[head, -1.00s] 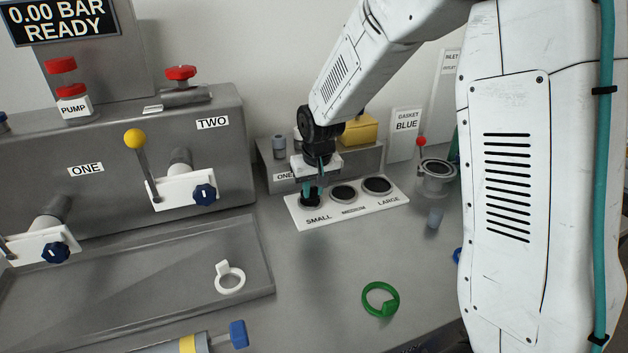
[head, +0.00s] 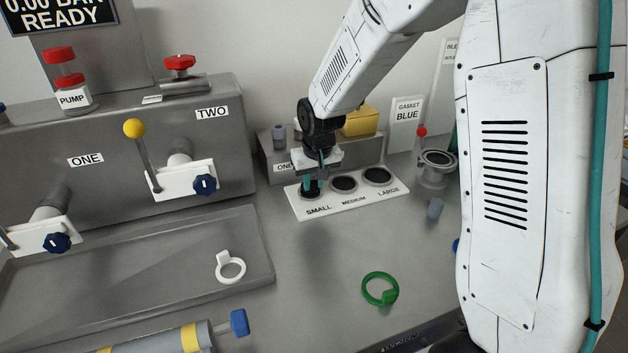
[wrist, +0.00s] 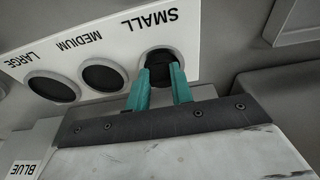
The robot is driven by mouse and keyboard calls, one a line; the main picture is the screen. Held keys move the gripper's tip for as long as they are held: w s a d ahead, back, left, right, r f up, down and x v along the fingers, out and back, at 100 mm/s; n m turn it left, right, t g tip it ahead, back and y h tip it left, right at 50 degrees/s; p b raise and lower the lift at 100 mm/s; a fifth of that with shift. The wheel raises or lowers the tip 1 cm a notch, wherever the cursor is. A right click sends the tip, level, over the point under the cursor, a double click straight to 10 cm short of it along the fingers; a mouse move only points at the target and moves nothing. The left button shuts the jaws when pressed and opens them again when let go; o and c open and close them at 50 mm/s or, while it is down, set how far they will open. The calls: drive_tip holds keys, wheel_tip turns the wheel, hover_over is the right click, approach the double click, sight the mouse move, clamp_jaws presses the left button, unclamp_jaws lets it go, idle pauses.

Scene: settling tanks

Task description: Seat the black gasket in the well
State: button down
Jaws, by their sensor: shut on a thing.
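A white board (head: 343,213) carries three round black places labelled SMALL, MEDIUM and LARGE. My gripper (head: 311,188) points down at the SMALL place. In the wrist view its teal fingers (wrist: 160,75) are shut on a black gasket (wrist: 157,57) there, partly hidden by the fingertips. I cannot tell whether it is clear of the board. The MEDIUM (head: 343,184) and LARGE (head: 377,175) places show black discs with pale rims. A grey round-topped fitting (head: 434,178) with a dark centre stands to the right; I cannot tell if it is the well.
A card (head: 405,119) reads GASKET BLUE. A green tabbed ring (head: 380,289) lies on the bench; a white one (head: 231,267) lies in the shallow tray (head: 120,280).

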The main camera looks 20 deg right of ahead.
drive_tip(key=shift+s+x, duration=0.2)
drive_tip(key=shift+x, duration=0.75)
idle(0.5)
drive_tip(key=c, duration=1.1)
unclamp_jaws()
drive_tip(key=shift+c, duration=0.2)
drive_tip(key=v, duration=0.8)
drive_tip(key=shift+f, duration=0.1)
drive_tip(key=s+d+r, duration=0.1)
drive_tip(key=s+r, duration=0.2)
drive_tip(key=s, duration=0.8)
drive_tip(key=s+d+r, duration=0.1)
drive_tip(key=s+r, duration=0.3)
drive_tip(key=s, duration=0.6)
drive_tip(key=s+d+r+g, duration=0.1)
drive_tip(key=s+r, duration=0.3)
drive_tip(key=s, duration=0.7)
drive_tip(key=shift+s+r, duration=0.2)
drive_tip(key=shift+s, duration=0.1)
